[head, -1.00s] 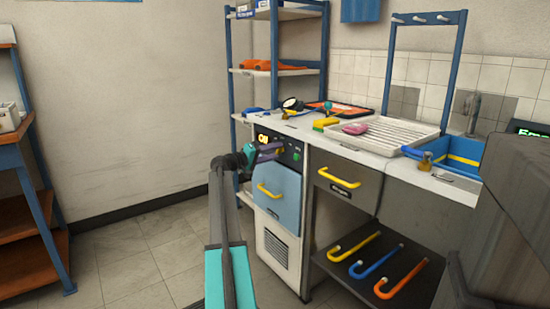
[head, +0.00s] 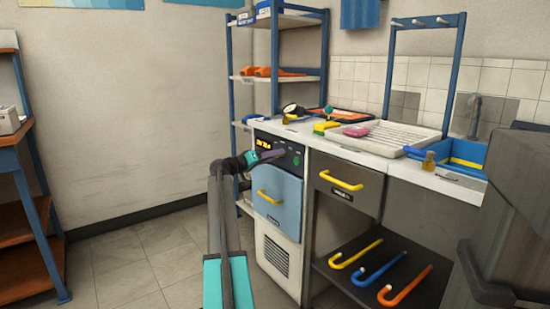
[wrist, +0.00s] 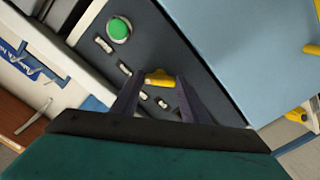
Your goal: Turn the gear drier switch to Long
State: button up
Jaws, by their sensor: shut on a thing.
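The gear drier (head: 277,196) is a cabinet with a light blue front and a yellow handle, below a dark control panel (head: 291,148) with a lit yellow display (head: 263,143). The display text is too small to read. My gripper (head: 276,155) is at this panel. In the wrist view my gripper (wrist: 160,88) has its two dark fingers on either side of a yellow switch knob (wrist: 160,77) and is shut on it. A round green button (wrist: 119,28) and several small pale marks lie around the knob. The labels are not legible.
A drawer with a yellow handle (head: 341,181) is right of the drier, above a shelf with yellow, blue and orange hooked rods (head: 379,268). The worktop holds a white drying rack (head: 385,139) and a blue basin (head: 462,158). Floor at left is clear.

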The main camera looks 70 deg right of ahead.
jog(key=shift+a, duration=0.1)
jog(key=o, duration=1.1)
jog(key=shift+c, duration=0.2)
jog(key=p+v, duration=0.4)
jog(key=v, duration=0.9)
jog(key=shift+w+a, duration=0.2)
jog(key=shift+a, duration=0.15)
